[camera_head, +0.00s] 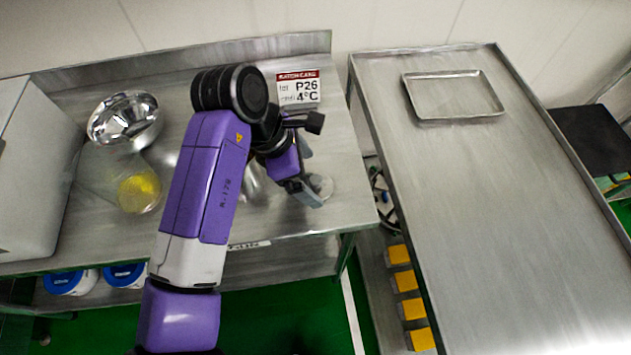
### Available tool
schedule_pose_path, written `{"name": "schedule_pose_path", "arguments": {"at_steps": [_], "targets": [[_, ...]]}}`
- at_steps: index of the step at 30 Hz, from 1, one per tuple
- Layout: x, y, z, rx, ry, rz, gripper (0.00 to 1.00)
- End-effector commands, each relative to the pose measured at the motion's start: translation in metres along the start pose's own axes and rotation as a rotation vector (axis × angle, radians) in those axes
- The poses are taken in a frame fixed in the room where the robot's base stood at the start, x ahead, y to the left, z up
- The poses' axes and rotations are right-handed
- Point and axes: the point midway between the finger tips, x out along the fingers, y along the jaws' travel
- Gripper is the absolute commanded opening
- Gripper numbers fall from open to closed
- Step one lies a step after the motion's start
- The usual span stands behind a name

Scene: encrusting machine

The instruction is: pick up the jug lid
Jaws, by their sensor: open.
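A small pale round disc (322,184), which looks like the jug lid, lies near the right front of the left steel table (340,150). My gripper (312,198) is over its left front side and hides part of it. The jaws are open, pointing down; I cannot tell whether they touch the disc. A clear jug (138,190) with yellow contents stands left of my arm, near the table's front.
A shiny metal bowl (125,120) stands behind the jug. A batch card (298,88) stands at the back, behind my wrist. A white box-shaped machine (35,170) fills the left. The right steel table (480,200) holds only an empty tray (410,95).

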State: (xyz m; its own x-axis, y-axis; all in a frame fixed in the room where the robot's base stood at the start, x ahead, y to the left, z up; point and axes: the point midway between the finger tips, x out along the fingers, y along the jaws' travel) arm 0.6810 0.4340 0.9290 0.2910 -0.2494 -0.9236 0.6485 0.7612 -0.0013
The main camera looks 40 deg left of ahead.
Motion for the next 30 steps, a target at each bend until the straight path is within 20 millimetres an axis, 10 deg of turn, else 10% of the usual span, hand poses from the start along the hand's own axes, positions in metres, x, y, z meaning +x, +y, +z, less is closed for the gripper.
{"name": "schedule_pose_path", "arguments": {"at_steps": [16,27,30], "targets": [[0.038,0.003,0.002,0.001,0.000,0.001,0.95],[0.038,0.003,0.002,0.001,0.000,0.001,0.24],[0.038,0.003,0.002,0.001,0.000,0.001,0.23]]}}
